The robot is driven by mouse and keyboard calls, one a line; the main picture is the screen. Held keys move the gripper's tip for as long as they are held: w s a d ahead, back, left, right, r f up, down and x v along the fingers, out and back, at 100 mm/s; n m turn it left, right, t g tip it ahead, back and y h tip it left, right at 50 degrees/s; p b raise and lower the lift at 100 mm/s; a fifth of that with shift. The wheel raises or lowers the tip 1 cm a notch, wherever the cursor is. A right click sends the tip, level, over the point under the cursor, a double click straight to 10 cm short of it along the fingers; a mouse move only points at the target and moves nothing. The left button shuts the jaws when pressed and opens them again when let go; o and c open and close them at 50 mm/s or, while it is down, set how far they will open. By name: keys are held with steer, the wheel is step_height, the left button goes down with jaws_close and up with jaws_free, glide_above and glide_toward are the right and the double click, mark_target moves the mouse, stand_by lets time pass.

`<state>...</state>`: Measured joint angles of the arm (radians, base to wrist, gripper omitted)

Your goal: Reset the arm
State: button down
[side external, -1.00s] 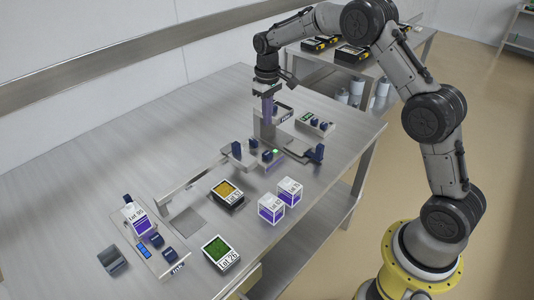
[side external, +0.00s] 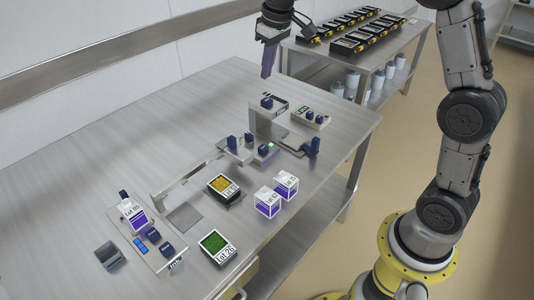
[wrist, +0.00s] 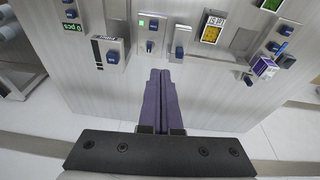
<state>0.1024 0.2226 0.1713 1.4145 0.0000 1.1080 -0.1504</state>
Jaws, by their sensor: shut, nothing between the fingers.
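My gripper (side external: 267,62) is shut and empty, its purple fingers pressed together. In the side external view it hangs above the far end of the steel table, clear of everything on it. In the wrist view the closed fingers (wrist: 160,100) point out over the table, with the machine parts beyond their tips. The sealer (side external: 265,140) is a metal fixture with dark blue knobs and a small green light, which also shows in the wrist view (wrist: 150,24).
Two white-and-purple boxes (side external: 267,202) stand near the table's front edge. A yellow-topped tray (side external: 223,188) and a green-topped tray (side external: 216,246) lie nearby. A labelled box (side external: 133,214) sits on the left device. A second table (side external: 300,47) behind holds several black trays. The table's far left is clear.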

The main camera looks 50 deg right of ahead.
steer(key=s+a+r+t, duration=0.15)
steer(key=s+r, duration=0.25)
steer(key=s, duration=0.5)
steer(key=s+a+r+t, duration=0.15)
steer(key=s+r, duration=0.25)
steer(key=s, duration=0.4)
steer(key=s+a+f, duration=0.2)
steer(key=s+f, duration=0.7)
steer(key=s, duration=0.5)
steer(key=shift+f+m, duration=0.15)
steer(key=shift+m, duration=0.15)
